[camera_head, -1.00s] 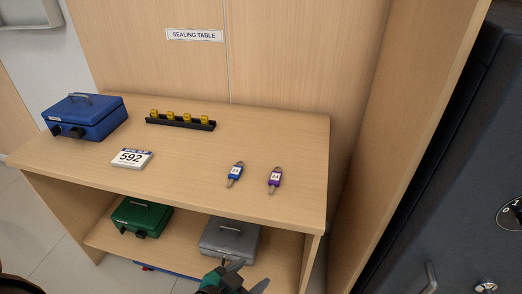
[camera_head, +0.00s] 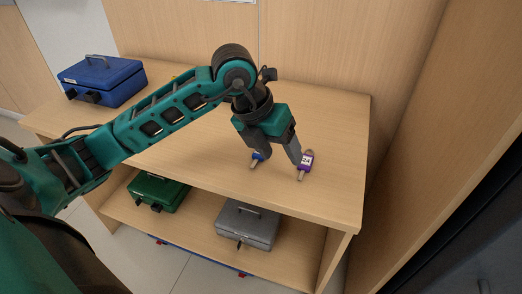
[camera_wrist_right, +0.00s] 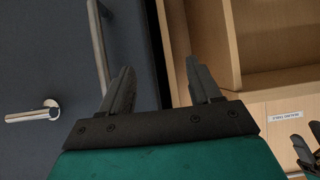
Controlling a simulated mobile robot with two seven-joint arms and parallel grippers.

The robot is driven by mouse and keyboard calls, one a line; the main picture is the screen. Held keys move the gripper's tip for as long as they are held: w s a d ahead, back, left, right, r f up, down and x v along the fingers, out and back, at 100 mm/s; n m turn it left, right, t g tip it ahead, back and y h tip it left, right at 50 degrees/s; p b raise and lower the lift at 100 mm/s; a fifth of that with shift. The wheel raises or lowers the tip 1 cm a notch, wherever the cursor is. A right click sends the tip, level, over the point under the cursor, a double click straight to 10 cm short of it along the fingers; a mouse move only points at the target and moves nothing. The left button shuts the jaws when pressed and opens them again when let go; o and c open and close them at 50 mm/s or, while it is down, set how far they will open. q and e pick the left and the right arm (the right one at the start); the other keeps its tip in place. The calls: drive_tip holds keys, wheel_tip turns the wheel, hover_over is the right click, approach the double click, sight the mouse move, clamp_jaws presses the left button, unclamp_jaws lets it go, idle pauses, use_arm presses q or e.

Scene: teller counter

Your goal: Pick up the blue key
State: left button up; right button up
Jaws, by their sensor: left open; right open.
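The blue key (camera_head: 257,158) lies on the wooden table top in the head view, partly hidden behind my left gripper. My left gripper (camera_head: 277,159) is open and points down over the table, with its fingers close to the blue key and the purple key. I cannot tell whether a finger touches the blue key. The purple key (camera_head: 306,163) lies just to the right of the right finger. My right gripper (camera_wrist_right: 160,82) is open and empty in the right wrist view, facing a dark door and wooden shelving.
A blue cash box (camera_head: 102,80) stands at the table's back left. A green box (camera_head: 157,191) and a grey box (camera_head: 247,222) sit on the lower shelf. My left arm hides much of the table top. A wooden side panel (camera_head: 405,120) rises at the right.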

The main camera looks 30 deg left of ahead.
use_arm(q)
drive_tip(key=w+a+r+n+t+y, duration=0.15)
drive_tip(key=a+y, duration=0.25)
drive_tip(key=a, duration=0.4)
drive_tip(key=b, duration=0.1)
hover_over(258, 160)
drive_tip(key=shift+g, duration=0.25)
wheel_tip(258, 160, down, 5)
drive_tip(key=shift+f, duration=0.1)
drive_tip(key=shift+a+b+x, duration=0.15)
drive_tip(key=shift+b+x, duration=0.1)
drive_tip(key=shift+x, duration=1.2)
drive_tip(key=shift+a+b+x, duration=0.1)
drive_tip(key=shift+b+x, duration=0.15)
drive_tip(key=shift+x, duration=1.2)
drive_tip(key=shift+c, duration=0.5)
clamp_jaws()
